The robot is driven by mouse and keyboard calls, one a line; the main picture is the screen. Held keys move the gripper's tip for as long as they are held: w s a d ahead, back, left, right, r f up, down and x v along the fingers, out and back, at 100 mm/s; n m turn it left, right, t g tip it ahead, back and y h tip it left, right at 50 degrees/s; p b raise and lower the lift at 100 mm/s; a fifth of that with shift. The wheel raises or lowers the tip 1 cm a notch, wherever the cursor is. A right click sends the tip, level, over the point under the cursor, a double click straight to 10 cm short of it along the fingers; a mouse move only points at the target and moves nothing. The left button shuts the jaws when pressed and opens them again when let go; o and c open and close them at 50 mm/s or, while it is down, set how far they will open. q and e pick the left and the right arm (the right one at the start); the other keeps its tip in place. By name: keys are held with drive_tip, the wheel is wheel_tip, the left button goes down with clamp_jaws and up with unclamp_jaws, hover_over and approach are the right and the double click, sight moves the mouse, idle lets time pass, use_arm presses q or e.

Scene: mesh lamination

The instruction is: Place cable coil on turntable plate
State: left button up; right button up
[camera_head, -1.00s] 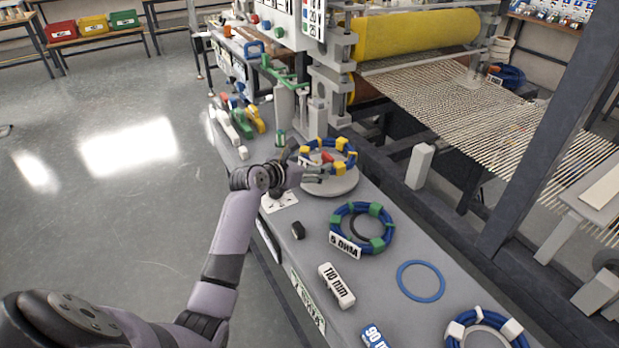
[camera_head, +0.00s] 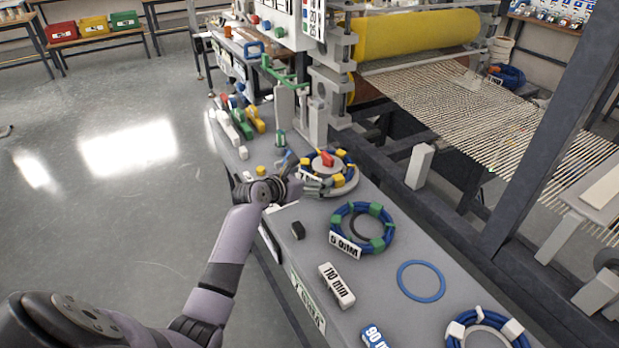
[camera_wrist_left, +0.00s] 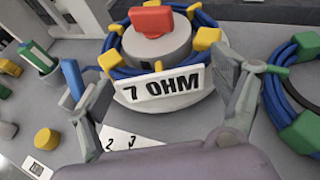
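The blue cable coil with yellow clips (camera_head: 338,180) lies on the round pale turntable plate (camera_head: 346,191), around its grey hub with a red knob (camera_head: 326,158). In the left wrist view the coil (camera_wrist_left: 118,71) rings the hub (camera_wrist_left: 160,47), and its white "7 OHM" label (camera_wrist_left: 160,86) faces me, tilted. My left gripper (camera_head: 314,181) is at the coil's near left side. In the wrist view its two fingers (camera_wrist_left: 168,78) are spread either side of the label, with gaps between. The coil's far side is partly hidden by the hub. My right gripper is not in view.
A second blue coil with green clips (camera_head: 384,242) lies close to the right on the bench (camera_head: 385,300). A thin blue ring (camera_head: 421,264), a "110 mm" block (camera_head: 337,286) and a white-clipped coil (camera_head: 458,330) lie nearer. The roller machine (camera_head: 415,36) stands behind.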

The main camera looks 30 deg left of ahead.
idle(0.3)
use_arm(q)
drive_tip(key=shift+s+r, duration=0.1)
drive_tip(key=shift+r, duration=0.1)
drive_tip(key=v, duration=1.1)
drive_tip(key=shift+s, duration=0.35)
drive_tip(key=shift+a+r, duration=0.1)
